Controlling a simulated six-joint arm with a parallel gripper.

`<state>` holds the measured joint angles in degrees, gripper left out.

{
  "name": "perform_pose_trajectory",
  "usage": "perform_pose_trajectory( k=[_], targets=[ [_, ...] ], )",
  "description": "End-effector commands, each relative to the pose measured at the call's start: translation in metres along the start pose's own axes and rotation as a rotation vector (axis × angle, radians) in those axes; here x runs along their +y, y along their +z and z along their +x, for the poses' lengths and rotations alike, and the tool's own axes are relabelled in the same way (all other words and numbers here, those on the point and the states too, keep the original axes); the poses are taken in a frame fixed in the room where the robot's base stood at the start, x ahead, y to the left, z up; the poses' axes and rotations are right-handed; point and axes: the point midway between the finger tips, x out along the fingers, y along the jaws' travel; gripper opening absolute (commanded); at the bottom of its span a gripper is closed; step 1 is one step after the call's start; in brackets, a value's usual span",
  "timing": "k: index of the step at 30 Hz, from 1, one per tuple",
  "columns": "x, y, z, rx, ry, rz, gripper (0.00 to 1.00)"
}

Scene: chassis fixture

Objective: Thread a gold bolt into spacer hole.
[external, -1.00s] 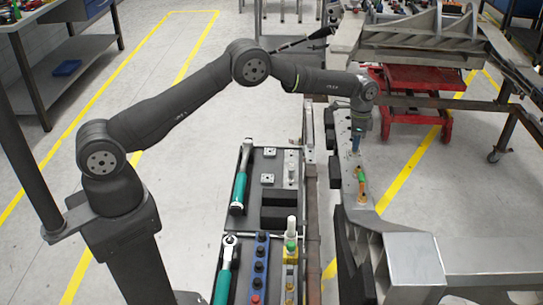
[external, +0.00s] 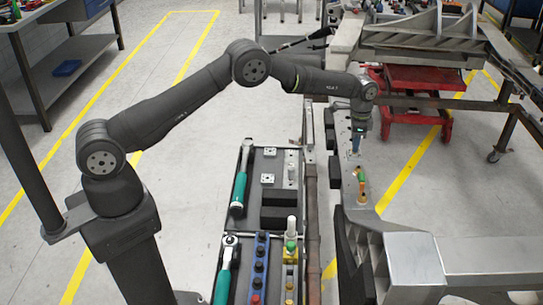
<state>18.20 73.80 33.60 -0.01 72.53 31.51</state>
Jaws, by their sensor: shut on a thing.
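My gripper (external: 356,149) points down over the metal chassis rail (external: 351,212) at the right of centre. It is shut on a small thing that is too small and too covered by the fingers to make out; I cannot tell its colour. The fingertips are close to the rail's top face; I cannot tell whether they or the held thing touch it. The spacer hole cannot be made out at this size.
A red lift cart (external: 412,100) stands behind. Open floor lies left.

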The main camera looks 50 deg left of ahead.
Motion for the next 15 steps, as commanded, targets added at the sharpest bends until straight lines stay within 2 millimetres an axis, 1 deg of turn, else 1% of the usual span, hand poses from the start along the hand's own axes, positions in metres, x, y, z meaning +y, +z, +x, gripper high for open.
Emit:
perform_pose_trajectory(
  k=[1,15],
  targets=[
    [0.0005,0.0006,0.003,-0.002,0.001,-0.041,0.0],
    [0.0012,0.0007,0.0046,-0.004,0.001,-0.568,0.0]
  ],
)
